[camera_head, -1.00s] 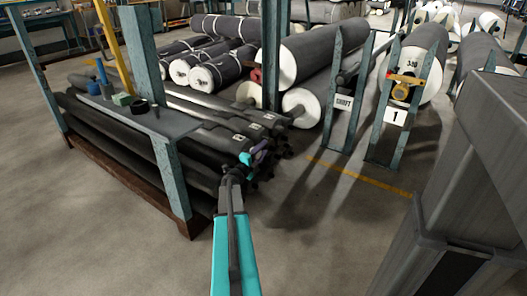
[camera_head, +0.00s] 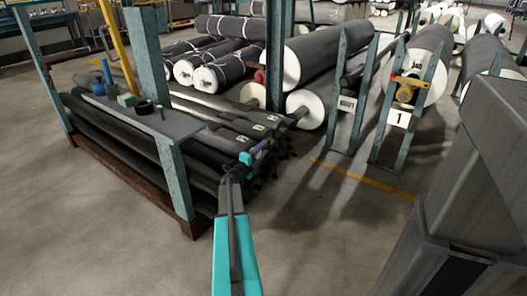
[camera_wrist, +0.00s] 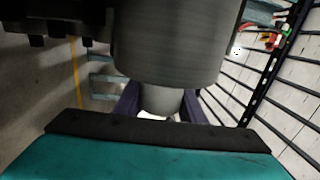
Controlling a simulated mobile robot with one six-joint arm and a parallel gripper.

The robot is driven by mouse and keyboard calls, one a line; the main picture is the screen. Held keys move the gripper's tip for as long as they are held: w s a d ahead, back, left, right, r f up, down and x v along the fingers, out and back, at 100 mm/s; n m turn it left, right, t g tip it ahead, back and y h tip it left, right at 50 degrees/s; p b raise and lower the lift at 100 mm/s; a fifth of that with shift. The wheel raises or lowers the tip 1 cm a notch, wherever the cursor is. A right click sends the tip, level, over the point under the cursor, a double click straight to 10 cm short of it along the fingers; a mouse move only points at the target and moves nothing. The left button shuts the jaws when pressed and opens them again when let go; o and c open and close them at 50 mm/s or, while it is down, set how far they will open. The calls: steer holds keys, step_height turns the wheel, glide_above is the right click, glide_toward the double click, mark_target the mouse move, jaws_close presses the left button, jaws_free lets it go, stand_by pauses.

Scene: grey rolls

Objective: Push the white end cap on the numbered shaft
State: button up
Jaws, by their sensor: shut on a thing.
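Several dark shafts (camera_head: 200,98) lie stacked in the rack, some with small white number tags; their digits are too small to read. My gripper (camera_head: 262,148) is at the near ends of these shafts, its purple fingers and teal body partly lost against them. In the wrist view, the dark purple fingers (camera_wrist: 160,108) stand on both sides of a narrow grey round piece (camera_wrist: 160,98) and hold it. A wide grey cylinder (camera_wrist: 175,45) is just beyond. A pale sliver shows below the piece; I cannot tell whether it is the white end cap.
A rack post (camera_head: 178,182) and a small shelf (camera_head: 160,123) with tools stand left of my gripper. Dark rolls with white ends (camera_head: 307,108) lie behind. Stands with a "SHAFT" sign (camera_head: 347,104) and a "1" sign (camera_head: 398,118) are at right.

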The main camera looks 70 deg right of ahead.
steer(key=o, duration=1.1)
steer(key=s+a+b, duration=0.2)
steer(key=s, duration=0.7)
steer(key=shift+s+a, duration=0.25)
steer(key=shift+s, duration=0.15)
steer(key=shift+r, duration=0.1)
stand_by(0.5)
